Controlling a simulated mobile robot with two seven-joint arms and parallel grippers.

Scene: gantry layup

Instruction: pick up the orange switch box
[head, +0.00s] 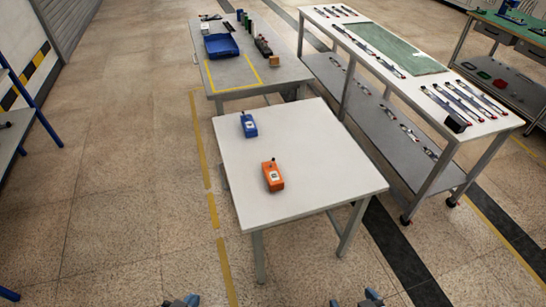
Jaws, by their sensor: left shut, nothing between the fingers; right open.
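The orange switch box (273,178) lies on the white table (318,170), a little left of the table's middle. A blue box (249,125) of similar shape lies farther back on the same table, near its left edge. My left gripper (182,301) shows only in part at the bottom edge, left of the table and far from the orange box; it is shut and empty. My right gripper (370,298) shows in part at the bottom edge, nearer than the table's front edge; it is open and empty. Neither gripper touches anything.
A grey table with a blue tray (221,46) and small items stands behind. A long shelf cart (430,72) with rows of tools and a green mat stands at the right. A blue-framed rack (40,113) is at the left. The floor left of the white table is clear.

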